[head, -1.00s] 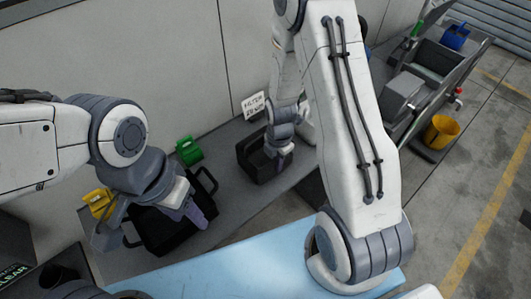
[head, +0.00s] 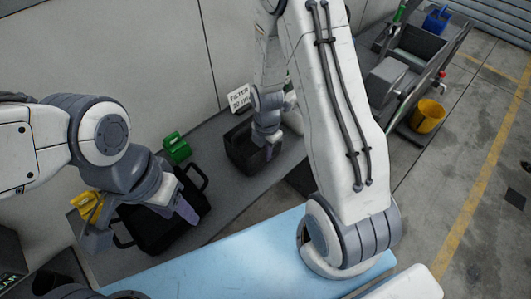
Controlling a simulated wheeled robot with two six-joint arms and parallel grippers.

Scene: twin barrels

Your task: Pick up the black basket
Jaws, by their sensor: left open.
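A wide black basket with raised handles (head: 160,237) sits on the grey bench at the left. My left gripper (head: 142,226) is open above it, one finger near each side. I cannot tell whether the fingers touch it. A second black open-topped container (head: 240,158) stands further back on the bench. My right gripper (head: 267,146) points down at this container's right side, with its tips partly hidden. I cannot tell whether it is open or shut, or whether it touches the container.
A green object (head: 177,148) and a yellow object (head: 87,204) stand beside the wide basket. A small sign (head: 239,97) leans at the wall. A light blue surface (head: 225,262) lies in front. A yellow bucket (head: 427,115) is at the right.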

